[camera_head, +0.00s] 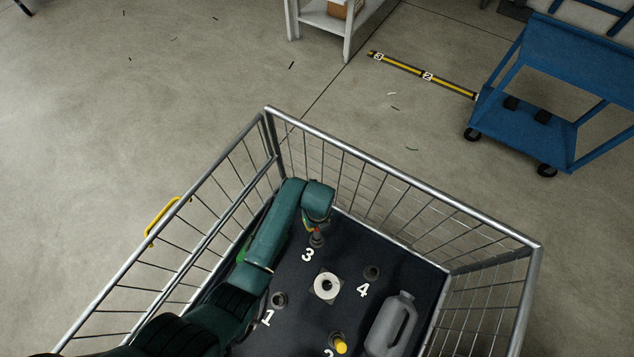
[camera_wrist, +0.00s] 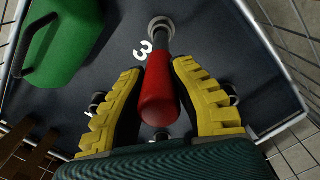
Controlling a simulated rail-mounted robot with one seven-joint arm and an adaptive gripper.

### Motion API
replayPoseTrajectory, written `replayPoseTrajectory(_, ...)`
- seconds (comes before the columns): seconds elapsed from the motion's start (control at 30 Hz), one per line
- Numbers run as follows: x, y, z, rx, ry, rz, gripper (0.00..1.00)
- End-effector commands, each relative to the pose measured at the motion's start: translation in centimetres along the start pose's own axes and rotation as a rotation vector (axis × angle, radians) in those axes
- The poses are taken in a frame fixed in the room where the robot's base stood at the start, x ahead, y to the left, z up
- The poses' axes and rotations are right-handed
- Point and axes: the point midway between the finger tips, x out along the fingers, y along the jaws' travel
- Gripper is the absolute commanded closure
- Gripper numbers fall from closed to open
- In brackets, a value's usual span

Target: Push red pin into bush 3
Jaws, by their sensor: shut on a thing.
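The red pin (camera_wrist: 160,98) is between the yellow-padded fingers of my gripper (camera_wrist: 158,68), which is shut on its red handle. The pin's dark shaft runs to bush 3 (camera_wrist: 153,21), a pale ring beside the white number 3. The shaft end meets the bush opening; how deep it sits cannot be told. In the head view my gripper (camera_head: 316,228) is over bush 3 (camera_head: 317,243) at the far end of the dark floor, with a small bit of red showing. My arm hides part of that area.
Bush 4 (camera_head: 372,272) and bush 1 (camera_head: 279,299) look empty. A yellow pin (camera_head: 341,346) stands at bush 2. A white ringed block (camera_head: 327,286) sits mid-floor. A grey jug (camera_head: 392,322) is at right, a green can (camera_wrist: 62,45) at left. Wire cage walls (camera_head: 400,170) surround everything.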

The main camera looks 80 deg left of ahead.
Motion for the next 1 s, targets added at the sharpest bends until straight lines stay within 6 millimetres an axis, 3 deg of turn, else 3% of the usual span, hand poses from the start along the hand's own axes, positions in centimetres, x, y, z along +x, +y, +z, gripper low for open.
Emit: replayPoseTrajectory(1.0,2.1,-0.1,-0.1,0.0,-0.001,-0.002,1.0)
